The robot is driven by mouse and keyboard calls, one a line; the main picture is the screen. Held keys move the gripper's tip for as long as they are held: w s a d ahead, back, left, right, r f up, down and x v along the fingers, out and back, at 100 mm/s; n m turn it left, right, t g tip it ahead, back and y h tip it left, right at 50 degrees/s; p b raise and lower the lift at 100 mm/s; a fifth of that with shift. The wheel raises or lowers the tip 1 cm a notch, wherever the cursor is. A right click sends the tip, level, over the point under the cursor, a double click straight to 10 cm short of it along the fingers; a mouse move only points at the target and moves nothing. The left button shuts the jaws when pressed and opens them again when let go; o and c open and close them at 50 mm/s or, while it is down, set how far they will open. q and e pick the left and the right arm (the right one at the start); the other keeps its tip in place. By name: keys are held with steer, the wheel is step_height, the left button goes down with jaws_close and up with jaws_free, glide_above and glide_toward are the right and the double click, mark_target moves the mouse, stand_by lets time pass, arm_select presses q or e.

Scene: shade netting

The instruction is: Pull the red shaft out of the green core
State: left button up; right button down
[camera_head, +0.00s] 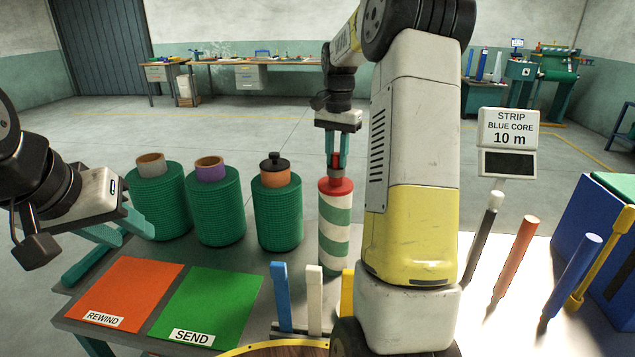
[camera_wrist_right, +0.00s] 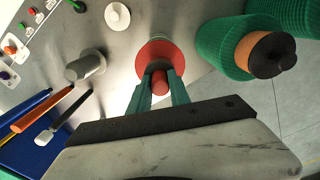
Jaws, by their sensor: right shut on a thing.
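A column with green and white stripes, which I take as the green core (camera_head: 335,231), stands upright at the middle of the table. A red collar (camera_head: 336,186) sits on its top and also shows in the right wrist view (camera_wrist_right: 162,52). The red shaft (camera_wrist_right: 160,83) sticks up from this collar. My right gripper (camera_head: 337,158) comes from above and is shut on the shaft's top; teal fingers flank it. How far the shaft reaches inside is hidden. My left gripper (camera_head: 107,240) is open and empty at the table's left.
Green-netted rolls with grey (camera_head: 158,205), purple (camera_head: 215,207) and orange (camera_head: 277,213) cores stand to the left. An orange REWIND mat (camera_head: 128,290) and green SEND mat (camera_head: 215,303) lie in front. A sign reads STRIP BLUE CORE 10 m (camera_head: 508,128). Coloured rods (camera_head: 515,262) stand right.

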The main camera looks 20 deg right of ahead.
steer(key=shift+r, duration=0.85)
stand_by(0.7)
step_height(320, 180, up, 10)
steer(key=shift+r, duration=0.2)
stand_by(1.9)
stand_by(0.5)
steer(key=shift+r, duration=2)
